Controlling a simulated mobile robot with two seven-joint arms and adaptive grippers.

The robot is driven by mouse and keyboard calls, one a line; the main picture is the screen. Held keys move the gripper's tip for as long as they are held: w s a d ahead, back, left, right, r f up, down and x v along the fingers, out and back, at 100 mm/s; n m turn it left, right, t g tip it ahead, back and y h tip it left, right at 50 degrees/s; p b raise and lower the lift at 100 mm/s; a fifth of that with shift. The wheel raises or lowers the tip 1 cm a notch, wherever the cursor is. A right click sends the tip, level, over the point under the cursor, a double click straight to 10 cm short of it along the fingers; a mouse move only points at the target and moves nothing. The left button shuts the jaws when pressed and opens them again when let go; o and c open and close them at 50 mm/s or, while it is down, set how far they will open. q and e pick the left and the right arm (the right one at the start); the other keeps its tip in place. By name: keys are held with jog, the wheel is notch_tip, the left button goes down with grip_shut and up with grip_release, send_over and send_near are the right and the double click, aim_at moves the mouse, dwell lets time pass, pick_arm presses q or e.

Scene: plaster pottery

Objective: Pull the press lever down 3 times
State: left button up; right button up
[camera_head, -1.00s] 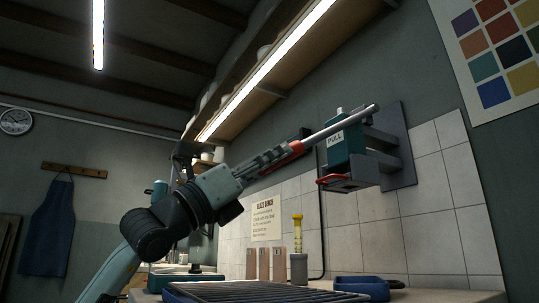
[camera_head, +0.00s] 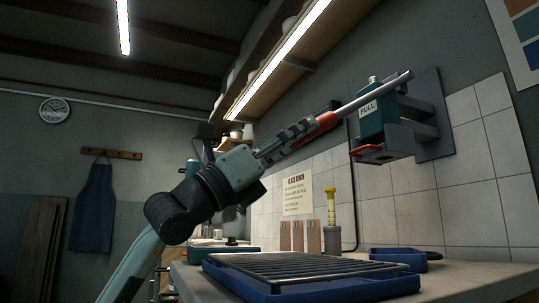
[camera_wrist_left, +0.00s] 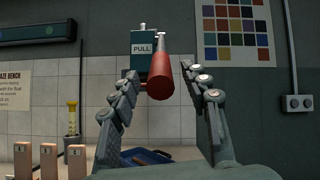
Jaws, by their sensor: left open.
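The press lever is a silver rod (camera_head: 375,95) with a red grip (camera_head: 326,121), slanting down to the left from the wall press. The press has a teal body (camera_head: 371,118) with a white label reading PULL in the left wrist view. My left gripper (camera_head: 303,132) is at the lower end of the red grip. In the left wrist view the fingers (camera_wrist_left: 160,74) are open, one on each side of the red grip (camera_wrist_left: 161,78), with gaps showing. The grip's near end faces the camera. My right gripper is out of view.
Below is a bench with a blue tray (camera_head: 372,290) under a dark wire rack (camera_head: 290,267). A lit shelf (camera_head: 283,75) hangs above. Space around the lever looks clear.

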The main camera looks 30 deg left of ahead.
pick_arm(q)
jog(key=v, duration=0.9)
jog(key=shift+s+f, duration=0.15)
jog(key=shift+f, duration=0.05)
jog(key=shift+a, duration=0.1)
jog(key=shift+c, duration=0.4)
